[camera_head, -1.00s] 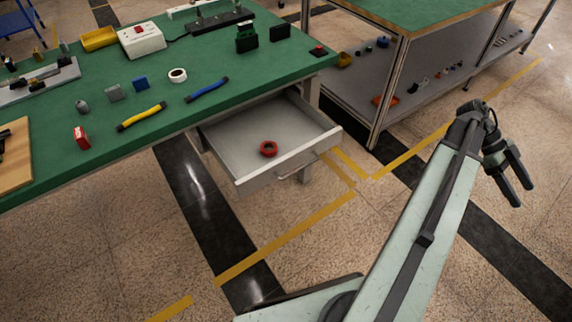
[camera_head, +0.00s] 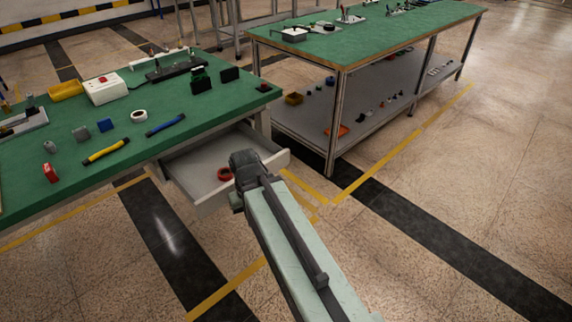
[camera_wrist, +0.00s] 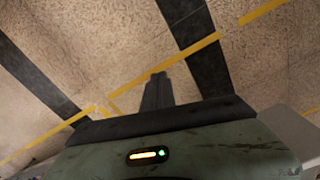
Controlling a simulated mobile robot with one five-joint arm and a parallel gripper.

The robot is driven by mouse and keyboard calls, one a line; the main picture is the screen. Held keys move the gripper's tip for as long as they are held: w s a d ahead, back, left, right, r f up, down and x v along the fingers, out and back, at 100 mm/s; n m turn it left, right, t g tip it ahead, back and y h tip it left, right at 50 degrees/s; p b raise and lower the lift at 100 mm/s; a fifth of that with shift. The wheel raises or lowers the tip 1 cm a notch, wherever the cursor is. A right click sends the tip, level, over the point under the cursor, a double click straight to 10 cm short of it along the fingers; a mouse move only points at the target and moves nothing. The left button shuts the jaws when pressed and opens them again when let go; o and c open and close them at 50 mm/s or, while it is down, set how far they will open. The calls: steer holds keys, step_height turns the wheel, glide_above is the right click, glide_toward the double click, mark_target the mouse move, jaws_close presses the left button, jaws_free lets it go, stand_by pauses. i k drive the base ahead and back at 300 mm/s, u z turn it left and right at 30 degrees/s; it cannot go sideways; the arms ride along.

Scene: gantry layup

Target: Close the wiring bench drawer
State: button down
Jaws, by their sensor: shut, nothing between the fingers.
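The wiring bench (camera_head: 60,205) has a green top and stands at the left in the head view. Its pale grey drawer (camera_head: 187,168) is pulled out under the bench's right end. A red ring-shaped roll (camera_head: 225,174) lies inside the drawer. My arm's wrist covers the middle of the drawer front and its handle. My gripper's fingers are hidden behind the wrist in the head view. In the wrist view my gripper (camera_wrist: 158,78) shows its dark fingers together and empty, over the floor. I cannot tell whether it touches the drawer front.
Tools, a white box (camera_head: 105,89), a yellow bin (camera_head: 65,90) and connectors lie on the bench. A second green-topped bench with a grey lower shelf (camera_head: 350,125) stands at the back right. The floor (camera_head: 480,150) at the right is open, marked with yellow and black strips.

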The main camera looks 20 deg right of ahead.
mark_target(193, 168)
steer(key=z, duration=1.4)
steer(key=k, duration=1.3)
steer(key=u, duration=1.6)
steer(key=i, duration=1)
steer(key=z, duration=0.05)
